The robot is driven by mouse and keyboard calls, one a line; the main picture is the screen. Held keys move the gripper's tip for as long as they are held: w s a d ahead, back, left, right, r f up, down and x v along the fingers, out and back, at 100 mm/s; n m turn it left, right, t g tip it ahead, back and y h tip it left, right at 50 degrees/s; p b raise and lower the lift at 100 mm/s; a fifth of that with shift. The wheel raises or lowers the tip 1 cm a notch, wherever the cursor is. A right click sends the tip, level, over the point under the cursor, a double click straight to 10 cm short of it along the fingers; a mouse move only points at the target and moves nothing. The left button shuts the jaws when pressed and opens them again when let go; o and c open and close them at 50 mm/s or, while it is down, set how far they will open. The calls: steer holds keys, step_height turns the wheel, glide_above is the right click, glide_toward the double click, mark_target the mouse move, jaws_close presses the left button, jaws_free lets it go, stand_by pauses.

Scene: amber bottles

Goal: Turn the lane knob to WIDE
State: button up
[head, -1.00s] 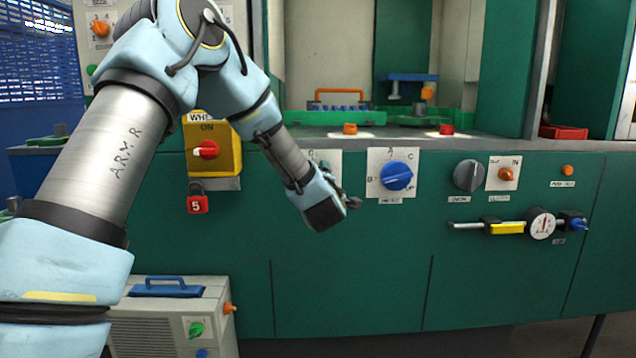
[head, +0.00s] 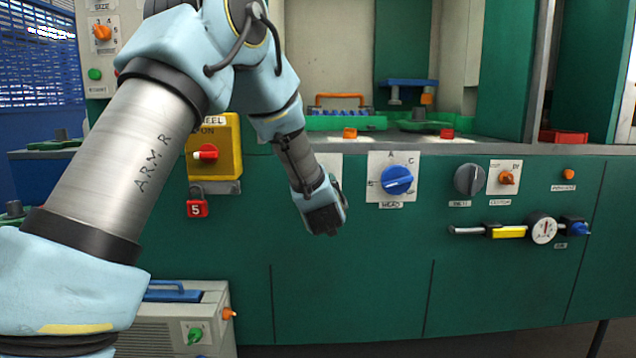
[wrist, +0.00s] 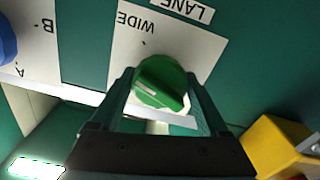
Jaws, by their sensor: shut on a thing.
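The green lane knob (wrist: 162,84) sits on a white plate (wrist: 190,45) with LANE and WIDE lettering, upside down in the wrist view. A white stripe on the knob points left and slightly down there, away from the small tick beside WIDE. My gripper (wrist: 164,92) has a finger on each side of the knob and is shut on it. In the head view my gripper (head: 326,220) is at the green panel, left of the blue knob. My arm hides the knob there; only part of its plate shows.
A blue knob (head: 397,180) on a white plate is just right of my gripper. A grey knob (head: 468,179) is farther right. The panel below my gripper is clear.

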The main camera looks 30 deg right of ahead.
steer(key=shift+f+m+p, duration=0.1)
steer(key=shift+m+p, duration=0.2)
steer(key=shift+m, duration=1.4)
steer(key=o, duration=1.2)
steer(key=shift+o, duration=0.2)
steer(key=shift+s, duration=0.1)
steer(key=v, duration=1)
steer(key=shift+s+a+b, duration=0.2)
steer(key=shift+s+b, duration=0.1)
steer(key=shift+b, duration=0.15)
